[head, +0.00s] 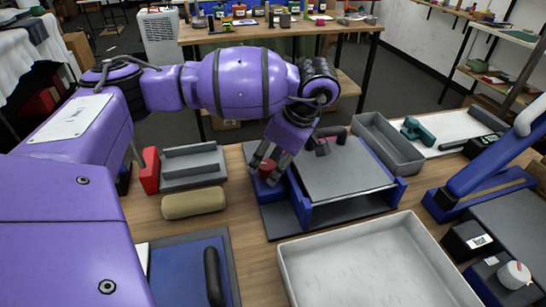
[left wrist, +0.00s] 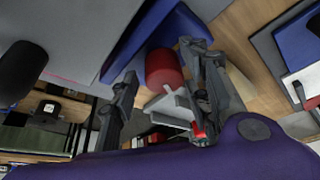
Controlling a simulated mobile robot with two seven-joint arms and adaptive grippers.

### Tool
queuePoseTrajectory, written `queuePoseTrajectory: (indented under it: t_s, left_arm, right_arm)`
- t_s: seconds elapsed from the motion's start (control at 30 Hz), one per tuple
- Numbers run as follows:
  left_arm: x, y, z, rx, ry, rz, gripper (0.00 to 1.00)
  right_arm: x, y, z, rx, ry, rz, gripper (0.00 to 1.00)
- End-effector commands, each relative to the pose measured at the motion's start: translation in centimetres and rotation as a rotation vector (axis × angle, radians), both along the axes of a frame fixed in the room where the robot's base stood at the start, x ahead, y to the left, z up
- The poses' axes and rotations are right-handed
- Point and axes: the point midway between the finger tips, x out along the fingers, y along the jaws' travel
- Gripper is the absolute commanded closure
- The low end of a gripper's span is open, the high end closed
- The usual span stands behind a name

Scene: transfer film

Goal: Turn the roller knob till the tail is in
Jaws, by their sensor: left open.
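The roller device (head: 345,165) has blue side plates and a grey top plate, and stands on a dark base. Its red roller knob (head: 268,168) sticks out on its left side. The knob also shows in the left wrist view (left wrist: 165,68) as a red cylinder beside a blue side plate. My left gripper (head: 264,160) points down at the knob. In the left wrist view its open fingers (left wrist: 160,64) stand on either side of the knob; I cannot tell whether they touch it. I cannot make out the film's tail. My right gripper is not in view.
A red-ended grey holder (head: 190,165) and a tan roll (head: 194,203) lie left of the device. A large pale tray (head: 370,265) stands in front. A grey bin (head: 388,145) stands behind right, and a blue-framed machine (head: 480,190) at right.

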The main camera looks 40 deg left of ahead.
Motion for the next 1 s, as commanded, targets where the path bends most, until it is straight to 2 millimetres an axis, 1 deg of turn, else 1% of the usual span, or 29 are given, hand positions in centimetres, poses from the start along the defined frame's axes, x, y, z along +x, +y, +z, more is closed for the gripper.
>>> queuePoseTrajectory:
  t_s: [0.13, 0.17, 0.4, 0.47, 0.77, 1.0]
  left_arm:
    - [0.00, 0.02, -0.02, 0.000, 0.000, 0.000, 0.57]
    - [0.00, 0.02, -0.01, 0.000, 0.000, 0.000, 0.58]
    - [0.06, 0.00, 0.02, 0.000, -0.001, 0.001, 0.89]
    - [0.09, 0.01, 0.05, -0.001, -0.003, 0.001, 0.95]
    - [0.18, 0.00, 0.14, 0.001, -0.008, -0.033, 0.95]
    - [0.15, -0.08, 0.16, 0.001, -0.010, -0.161, 0.95]
  right_arm:
    - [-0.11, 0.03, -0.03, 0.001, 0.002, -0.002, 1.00]
    - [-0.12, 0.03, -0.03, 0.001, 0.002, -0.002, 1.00]
    - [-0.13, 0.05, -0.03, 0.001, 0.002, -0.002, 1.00]
    - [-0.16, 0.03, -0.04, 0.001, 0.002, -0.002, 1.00]
    - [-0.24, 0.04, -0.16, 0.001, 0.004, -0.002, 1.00]
    - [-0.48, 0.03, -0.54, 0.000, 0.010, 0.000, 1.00]
